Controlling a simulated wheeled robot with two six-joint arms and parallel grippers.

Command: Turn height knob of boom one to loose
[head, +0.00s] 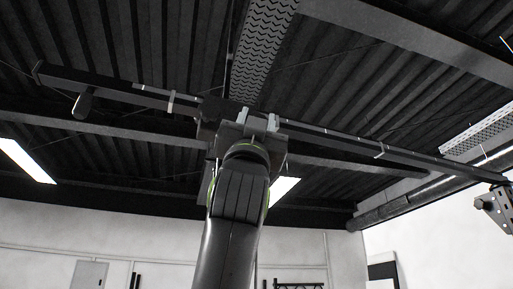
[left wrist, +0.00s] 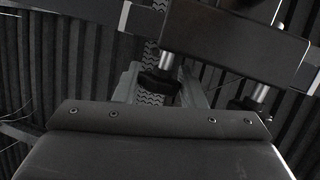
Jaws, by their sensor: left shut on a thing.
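A long dark boom (head: 330,132) runs across the head view from upper left to lower right, under the ceiling. My left gripper (head: 257,119) reaches up to the boom's middle, its two pale fingers apart at the boom. In the left wrist view, a black knob (left wrist: 160,82) on a metal stem sits between the pale fingers, and my left gripper is shut on it. A dark block (left wrist: 235,38) lies above the knob. A second metal stem (left wrist: 261,92) stands to its right. In the head view my gripper hides the knob. My right gripper is not in view.
A dark weight-like piece (head: 83,105) hangs near the boom's left end. A bracket with holes (head: 495,208) is at its right end. Ceiling beams and a perforated cable tray (head: 262,45) are above. The space beside my arm looks clear.

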